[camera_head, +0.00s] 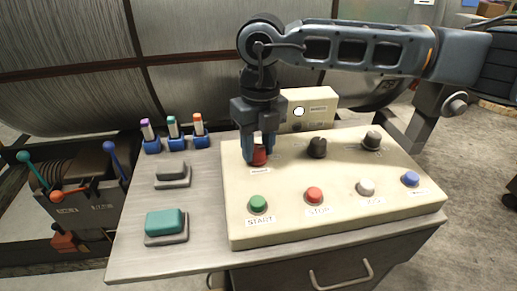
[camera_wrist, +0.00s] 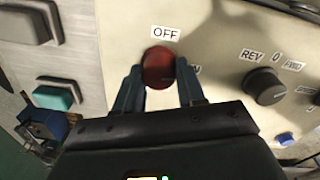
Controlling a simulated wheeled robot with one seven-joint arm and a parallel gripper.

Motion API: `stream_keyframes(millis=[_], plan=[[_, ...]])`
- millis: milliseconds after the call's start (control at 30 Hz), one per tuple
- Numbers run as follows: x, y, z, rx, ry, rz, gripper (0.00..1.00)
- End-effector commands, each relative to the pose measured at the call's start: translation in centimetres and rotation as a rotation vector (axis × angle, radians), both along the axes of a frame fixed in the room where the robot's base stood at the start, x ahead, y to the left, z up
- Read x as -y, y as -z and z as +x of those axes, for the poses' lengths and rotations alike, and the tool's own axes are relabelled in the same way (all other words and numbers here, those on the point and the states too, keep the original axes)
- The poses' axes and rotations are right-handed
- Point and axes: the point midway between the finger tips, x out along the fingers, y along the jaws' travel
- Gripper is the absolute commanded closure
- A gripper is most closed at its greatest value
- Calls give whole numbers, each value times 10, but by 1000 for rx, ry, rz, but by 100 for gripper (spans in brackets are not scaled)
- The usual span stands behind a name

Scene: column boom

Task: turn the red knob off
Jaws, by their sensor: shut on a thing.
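The red knob (camera_head: 260,156) sits at the upper left of a cream control panel (camera_head: 330,222). My gripper (camera_head: 259,152) reaches down from above with its two fingers around the knob, shut on it. In the wrist view the red knob (camera_wrist: 158,68) lies between the fingertips of my gripper (camera_wrist: 160,84). An OFF label (camera_wrist: 165,33) is above the knob there. Part of another label, ending in N, shows to its right beside a finger. The knob's pointer mark cannot be made out clearly.
Two dark knobs (camera_head: 318,147) stand to the right on the panel. Green, red, white and blue buttons (camera_head: 315,195) line its front. A small box with a lit lamp (camera_head: 299,112) stands behind. Pedals and colored markers are on the left; levers (camera_head: 110,148) are farther left.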

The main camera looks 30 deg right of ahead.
Motion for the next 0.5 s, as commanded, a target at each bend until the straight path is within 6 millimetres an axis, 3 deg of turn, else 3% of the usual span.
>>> stream_keyframes(millis=[500], plan=[[7, 4, 1, -3, -467, -13, 91]])
